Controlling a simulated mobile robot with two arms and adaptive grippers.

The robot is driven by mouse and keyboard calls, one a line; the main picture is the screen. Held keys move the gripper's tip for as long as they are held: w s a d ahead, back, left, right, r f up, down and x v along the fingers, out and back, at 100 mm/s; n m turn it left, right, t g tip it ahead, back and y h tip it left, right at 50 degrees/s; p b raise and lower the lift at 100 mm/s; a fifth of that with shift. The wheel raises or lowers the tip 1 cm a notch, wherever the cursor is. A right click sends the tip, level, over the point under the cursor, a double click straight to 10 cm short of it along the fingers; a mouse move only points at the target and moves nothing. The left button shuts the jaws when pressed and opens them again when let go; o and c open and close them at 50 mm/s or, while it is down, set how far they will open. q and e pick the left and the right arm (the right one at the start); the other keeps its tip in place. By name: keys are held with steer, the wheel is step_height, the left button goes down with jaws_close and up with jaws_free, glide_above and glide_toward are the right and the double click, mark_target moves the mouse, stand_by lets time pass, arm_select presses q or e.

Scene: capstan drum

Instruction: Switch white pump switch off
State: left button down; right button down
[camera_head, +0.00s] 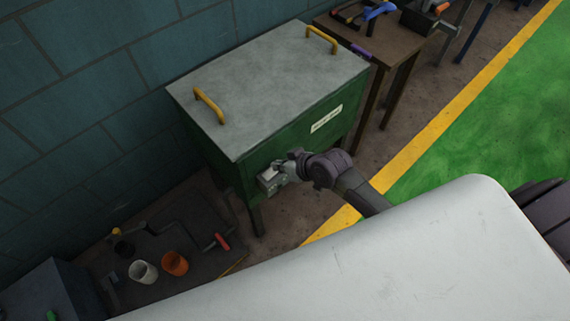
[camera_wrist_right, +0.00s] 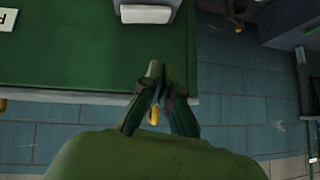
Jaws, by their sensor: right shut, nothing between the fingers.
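A pale box (camera_head: 268,180), which may be the white pump switch, is on the front of the green cabinet (camera_head: 300,137), near its left end. My right gripper (camera_head: 278,172) is right beside this box and partly covers it. In the right wrist view a whitish box (camera_wrist_right: 147,12) sticks out from the green face at the top. The right fingertips (camera_wrist_right: 157,72) are together and empty, a little below that box, with a gap showing between them. The switch lever and its position are too small to tell. My left gripper is in no view.
The cabinet has a grey lid (camera_head: 265,85) with two yellow handles. A low dark table (camera_head: 195,265) at lower left holds a white cup (camera_head: 143,271) and an orange cup (camera_head: 175,263). A wooden bench (camera_head: 385,42) with tools stands behind right. Open floor lies right of the cabinet.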

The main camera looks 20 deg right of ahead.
steer(key=shift+a+v, duration=0.2)
steer(key=shift+v, duration=0.75)
steer(key=shift+a+v, duration=0.2)
steer(key=shift+v, duration=0.7)
steer(key=shift+s, duration=0.2)
